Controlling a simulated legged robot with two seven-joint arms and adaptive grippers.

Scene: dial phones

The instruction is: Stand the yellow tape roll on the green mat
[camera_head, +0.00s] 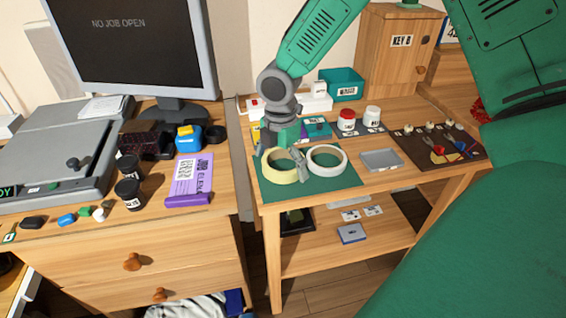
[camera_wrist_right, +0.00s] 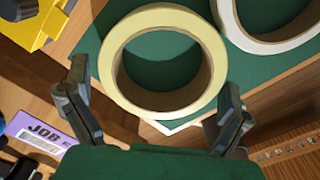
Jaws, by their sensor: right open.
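The yellow tape roll (camera_head: 284,180) lies flat on the left part of the green mat (camera_head: 325,190), on the right-hand wooden table. The wrist view shows the roll (camera_wrist_right: 165,104) from above as a pale yellow ring. Green mat shows through its hole. My right gripper (camera_head: 284,158) is at the roll from above. In the wrist view its two fingers (camera_wrist_right: 154,82) are spread wide, one on each side of the roll's near part, with nothing gripped. Whether a finger touches the roll I cannot tell. My left gripper is out of view.
A white tape roll (camera_head: 327,169) lies close on the right of the yellow one. A grey tray (camera_head: 382,160) and a brown tool board (camera_head: 437,150) are further right. Red-lidded and white-lidded jars (camera_head: 347,121) stand behind. The mat's front right is bare.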

